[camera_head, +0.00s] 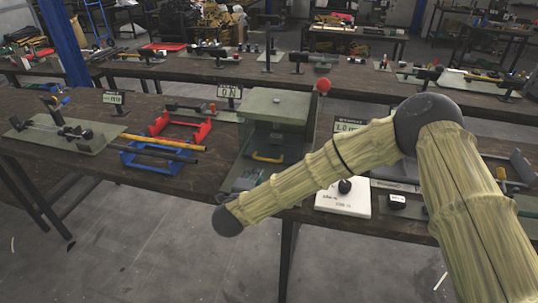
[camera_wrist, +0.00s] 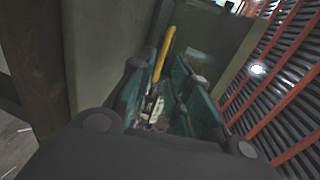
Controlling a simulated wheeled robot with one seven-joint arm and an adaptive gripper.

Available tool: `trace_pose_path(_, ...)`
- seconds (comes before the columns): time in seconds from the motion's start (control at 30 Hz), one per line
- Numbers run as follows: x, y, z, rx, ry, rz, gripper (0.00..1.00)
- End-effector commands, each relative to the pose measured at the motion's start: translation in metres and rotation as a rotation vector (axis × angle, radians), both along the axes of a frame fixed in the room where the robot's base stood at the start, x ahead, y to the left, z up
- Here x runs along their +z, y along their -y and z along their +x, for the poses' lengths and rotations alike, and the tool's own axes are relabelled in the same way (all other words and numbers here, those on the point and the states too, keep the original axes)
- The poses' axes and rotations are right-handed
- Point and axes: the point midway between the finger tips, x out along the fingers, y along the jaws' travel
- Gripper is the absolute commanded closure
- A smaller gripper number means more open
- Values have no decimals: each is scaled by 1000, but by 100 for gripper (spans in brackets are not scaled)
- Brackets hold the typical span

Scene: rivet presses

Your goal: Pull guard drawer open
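The guard drawer (camera_head: 285,147) is the dark front of a grey-green press housing (camera_head: 275,105) on the table. Its yellow handle (camera_head: 268,158) runs across the front, and no gap at the drawer shows clearly. In the wrist view the handle (camera_wrist: 165,55) appears tilted, just beyond and between my fingertips. My gripper (camera_wrist: 160,88) has its teal fingers apart with nothing clearly held. In the head view my gripper (camera_head: 252,180) is low in front of the drawer, partly hidden by my wrist. Contact with the handle cannot be told.
A red ball knob (camera_head: 323,85) stands at the housing's right. Blue and red frames (camera_head: 158,157) with a yellow bar lie to the left. A white block with a black knob (camera_head: 344,198) is to the right. Open floor lies in front of the table.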

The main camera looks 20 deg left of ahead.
Motion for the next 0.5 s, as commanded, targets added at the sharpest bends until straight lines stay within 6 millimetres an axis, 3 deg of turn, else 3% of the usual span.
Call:
trace_pose_path(0.27, 2, 6, 19, -26, 5, 11, 81)
trace_pose_path(0.5, -5, 8, 57, -32, 5, 11, 81)
